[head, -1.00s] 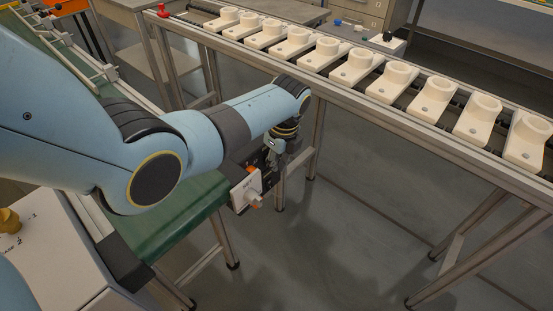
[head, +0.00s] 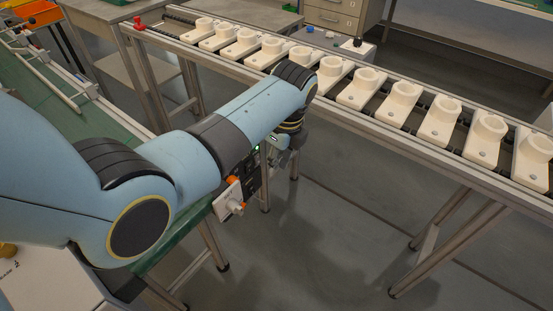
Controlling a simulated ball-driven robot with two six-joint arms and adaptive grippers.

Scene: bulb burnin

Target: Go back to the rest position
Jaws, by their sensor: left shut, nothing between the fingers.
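My left arm comes in from the left. Its gripper (head: 283,157) hangs below the wrist, in front of the line of carriers, and is partly hidden by the wrist. Its fingers look shut, with nothing seen between them, and it is apart from the carriers. My right gripper is not in view.
A rail line (head: 425,150) holds a row of cream carriers with round cups (head: 403,97) behind my arm. A green-topped bench (head: 110,125) is at left, partly behind my arm. A white plate with an orange part (head: 230,197) is beside the wrist. Open floor (head: 330,235) lies right.

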